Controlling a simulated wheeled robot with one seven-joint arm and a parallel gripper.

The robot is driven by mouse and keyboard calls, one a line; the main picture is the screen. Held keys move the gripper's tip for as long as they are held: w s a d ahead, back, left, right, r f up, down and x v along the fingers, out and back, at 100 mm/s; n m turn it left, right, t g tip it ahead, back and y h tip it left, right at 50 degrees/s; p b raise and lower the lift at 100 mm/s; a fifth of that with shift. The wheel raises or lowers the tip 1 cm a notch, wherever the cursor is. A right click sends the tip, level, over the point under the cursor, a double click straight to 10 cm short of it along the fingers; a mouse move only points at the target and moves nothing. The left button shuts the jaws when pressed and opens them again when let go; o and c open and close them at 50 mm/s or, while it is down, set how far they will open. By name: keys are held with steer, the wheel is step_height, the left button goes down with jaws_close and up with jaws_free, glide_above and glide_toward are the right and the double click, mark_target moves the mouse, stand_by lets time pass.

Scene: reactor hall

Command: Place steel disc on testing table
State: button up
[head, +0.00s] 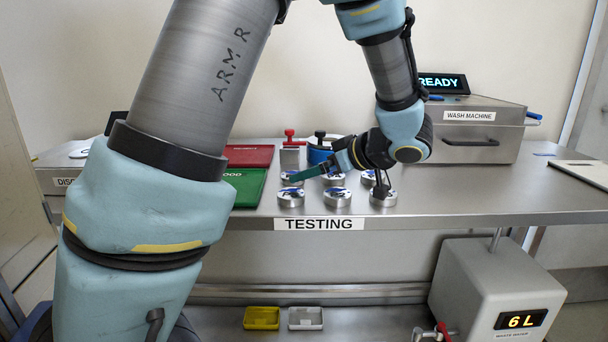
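Several round steel discs with blue and dark marks on top stand in two rows on the testing table (465,207). The front row has a left disc (291,198), a middle disc (337,198) and a right disc (383,198). In the back row, discs show at the left (291,179) and middle (333,180), and one at the right (368,178) is partly hidden by my wrist.
A wash machine (485,130) stands at the back right under a READY display (443,83). Red (249,156) and green (245,187) panels lie behind my arm at the left. Yellow (261,318) and grey (305,318) trays sit below. The table's right front is clear.

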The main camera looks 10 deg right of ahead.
steer(key=v, duration=0.8)
steer(key=shift+s, duration=0.1)
